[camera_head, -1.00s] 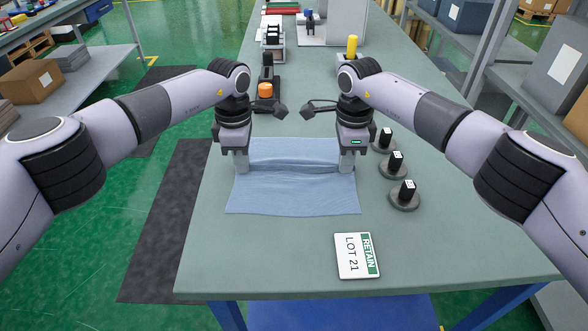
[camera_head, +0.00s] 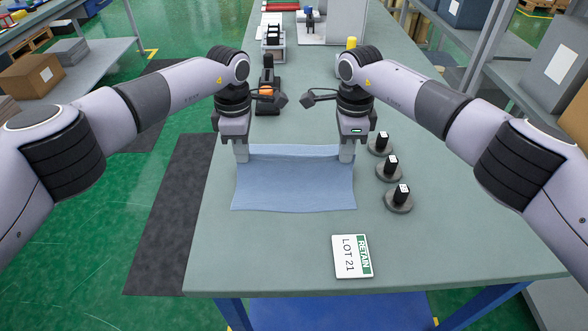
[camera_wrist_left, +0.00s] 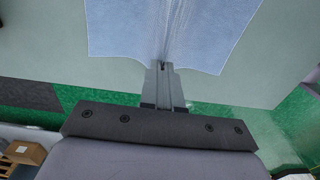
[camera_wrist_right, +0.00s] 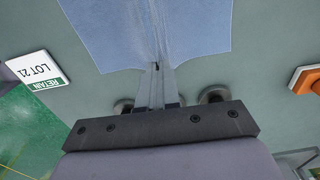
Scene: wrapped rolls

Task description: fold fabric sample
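The light blue fabric sample (camera_head: 293,185) lies on the grey-green table, its near part smooth and flat-looking. My left gripper (camera_head: 242,160) is shut on the fabric at its left side, and my right gripper (camera_head: 347,160) is shut on it at its right side. The cloth spans between them in a raised line, with a narrow strip showing behind. In the left wrist view the fabric (camera_wrist_left: 120,25) has creases converging on the closed fingers (camera_wrist_left: 163,66). The right wrist view shows the same creases in the fabric (camera_wrist_right: 100,30) meeting the closed fingers (camera_wrist_right: 157,66).
A white "RETAIN LOT 21" card (camera_head: 352,256) lies nearer the table's front edge. Several dark weights (camera_head: 398,202) with round grey bases stand right of the fabric. An orange-topped item (camera_head: 266,92) stands behind the grippers. The table's front left is clear.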

